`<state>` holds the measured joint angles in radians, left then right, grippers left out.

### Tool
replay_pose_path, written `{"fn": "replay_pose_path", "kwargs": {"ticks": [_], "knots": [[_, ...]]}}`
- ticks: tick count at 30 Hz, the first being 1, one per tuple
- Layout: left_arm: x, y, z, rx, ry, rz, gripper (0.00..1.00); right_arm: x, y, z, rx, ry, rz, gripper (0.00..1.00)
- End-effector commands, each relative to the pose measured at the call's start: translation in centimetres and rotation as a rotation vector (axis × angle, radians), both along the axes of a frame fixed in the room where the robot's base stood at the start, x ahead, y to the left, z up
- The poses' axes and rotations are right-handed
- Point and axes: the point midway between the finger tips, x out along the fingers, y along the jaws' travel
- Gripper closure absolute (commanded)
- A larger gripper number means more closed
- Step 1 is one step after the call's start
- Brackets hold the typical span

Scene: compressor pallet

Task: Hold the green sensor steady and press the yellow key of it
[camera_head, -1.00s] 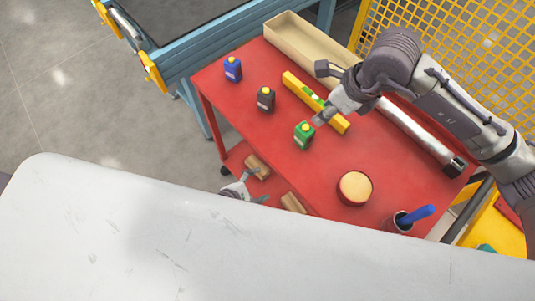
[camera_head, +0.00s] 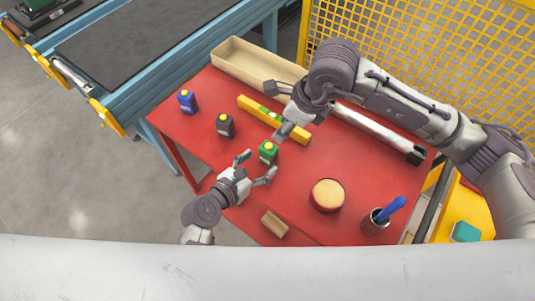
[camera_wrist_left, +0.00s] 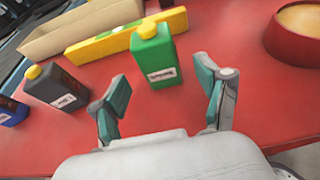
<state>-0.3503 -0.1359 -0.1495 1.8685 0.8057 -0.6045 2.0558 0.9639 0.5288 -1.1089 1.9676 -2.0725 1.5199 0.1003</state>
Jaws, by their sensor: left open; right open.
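The green sensor (camera_head: 268,154) stands upright on the red table, its yellow key (camera_head: 269,146) on top. In the left wrist view the green sensor (camera_wrist_left: 156,58) stands ahead of my left gripper (camera_wrist_left: 165,88), its yellow key (camera_wrist_left: 147,28) facing up and a white label on its front. My left gripper (camera_head: 258,168) is open and empty, its fingers pointing at the sensor from the near side, apart from it.
A black sensor (camera_head: 225,125) and a blue sensor (camera_head: 187,101) stand to the left. A yellow level (camera_head: 250,107) lies behind. A beige tray (camera_head: 228,59) is at the back.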

Motion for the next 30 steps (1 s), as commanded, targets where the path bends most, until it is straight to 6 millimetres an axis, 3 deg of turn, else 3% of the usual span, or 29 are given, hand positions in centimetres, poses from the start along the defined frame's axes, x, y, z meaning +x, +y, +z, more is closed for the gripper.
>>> {"fn": "replay_pose_path", "kwargs": {"ticks": [9, 21, 30], "knots": [[3.4, -2.5, -1.5, 0.0, -0.002, 0.001, 0.25, 0.0, 0.0, 0.0, 0.0, 0.0, 0.0, 0.58], [4.0, -2.9, -1.8, 0.001, -0.001, 0.001, 0.25, 0.0, 0.0, 0.0, 0.0, 0.0, 0.0, 0.58], [3.9, -2.8, -1.8, 0.002, 0.0, 0.001, 0.73, 0.0, 0.0, 0.0, 0.0, 0.0, 0.0, 0.58]]}}
